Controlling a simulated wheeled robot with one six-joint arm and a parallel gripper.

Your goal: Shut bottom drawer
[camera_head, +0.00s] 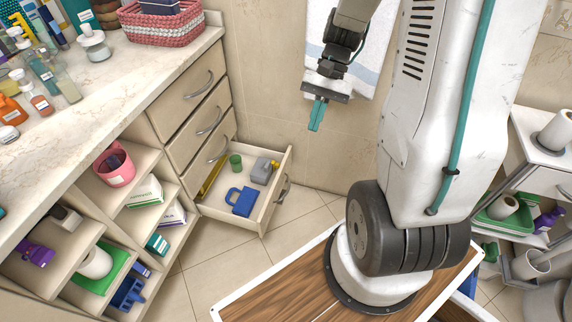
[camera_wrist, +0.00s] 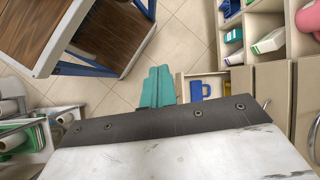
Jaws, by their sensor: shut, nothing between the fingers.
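The bottom drawer (camera_head: 264,212) of the vanity is pulled out over the tiled floor, and its front (camera_head: 279,190) with a grey handle (camera_head: 284,189) faces right. Inside lie a blue mug-like item (camera_head: 242,201), a green cup (camera_head: 235,162), a grey item (camera_head: 261,172) and a long yellow item (camera_head: 212,177). My gripper (camera_head: 317,115) has teal fingers pressed together, empty, above and to the right of the drawer front, apart from it. In the wrist view the teal fingers (camera_wrist: 157,88) show beside part of the open drawer (camera_wrist: 184,88) with the blue item (camera_wrist: 198,91).
Drawers above (camera_head: 195,85) are closed. Open shelves (camera_head: 140,185) with bottles and boxes stand left of the drawer. The marble countertop (camera_head: 130,70) holds a pink basket (camera_head: 160,28) and bottles. A white towel (camera_head: 365,65) hangs behind my gripper. A shelf cart (camera_head: 510,190) stands right.

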